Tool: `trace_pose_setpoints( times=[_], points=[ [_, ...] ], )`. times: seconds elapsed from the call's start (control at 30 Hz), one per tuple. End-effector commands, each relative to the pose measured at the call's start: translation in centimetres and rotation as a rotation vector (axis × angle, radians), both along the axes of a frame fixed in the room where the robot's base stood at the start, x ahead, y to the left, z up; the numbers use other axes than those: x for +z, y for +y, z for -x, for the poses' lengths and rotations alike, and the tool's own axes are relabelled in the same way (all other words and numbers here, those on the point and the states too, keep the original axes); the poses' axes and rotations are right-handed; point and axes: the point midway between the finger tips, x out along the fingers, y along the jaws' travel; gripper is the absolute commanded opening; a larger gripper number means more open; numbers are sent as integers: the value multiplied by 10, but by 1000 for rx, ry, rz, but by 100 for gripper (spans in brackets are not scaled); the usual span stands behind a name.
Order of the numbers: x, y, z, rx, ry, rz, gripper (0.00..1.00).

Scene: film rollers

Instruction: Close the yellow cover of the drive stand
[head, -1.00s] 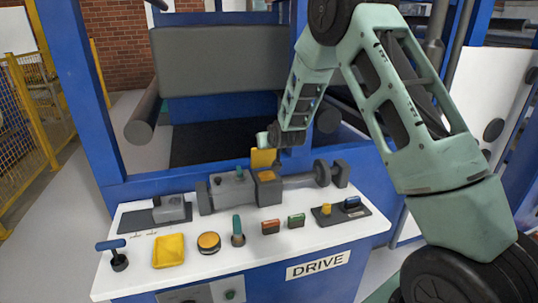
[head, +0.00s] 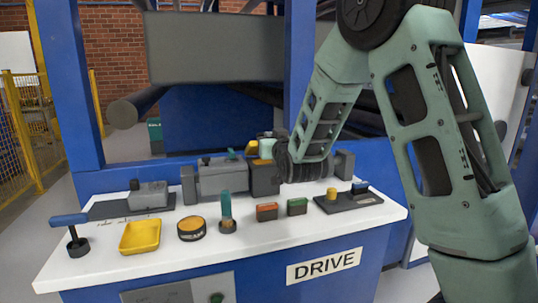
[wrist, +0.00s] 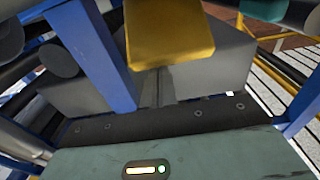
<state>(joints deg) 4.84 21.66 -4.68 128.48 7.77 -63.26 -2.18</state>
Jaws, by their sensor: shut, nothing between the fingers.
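The yellow cover (head: 265,150) of the drive stand is a small plate on the grey drive unit (head: 222,178) at the back of the white bench. It still looks raised in the head view, but my gripper (head: 280,151) partly hides it. My gripper is right beside the cover, to its right. In the wrist view the cover (wrist: 170,32) shows large and close at the top middle, in front of my gripper's fingers (wrist: 163,88). The fingers are together with nothing between them, and their tips are hidden behind the cover. I cannot tell whether they touch it.
On the bench (head: 300,235) stand a blue-handled lever (head: 70,222), a yellow tray (head: 140,236), a round orange-topped tin (head: 191,229), a teal-handled tool (head: 226,208), and red (head: 267,212) and green (head: 297,206) blocks. Blue frame posts rise behind.

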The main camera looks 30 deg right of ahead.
Motion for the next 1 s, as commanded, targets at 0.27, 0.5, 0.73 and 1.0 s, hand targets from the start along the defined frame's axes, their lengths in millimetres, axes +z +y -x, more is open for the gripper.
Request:
trace_pose_setpoints(
  times=[0.27,0.5,0.73,1.0],
  points=[
    [-26,3,11,0,-152,44,0],
    [-34,5,18,0,-259,74,0],
    [-38,6,21,1,-325,93,0],
    [-38,7,23,0,-358,103,0]
  ],
)
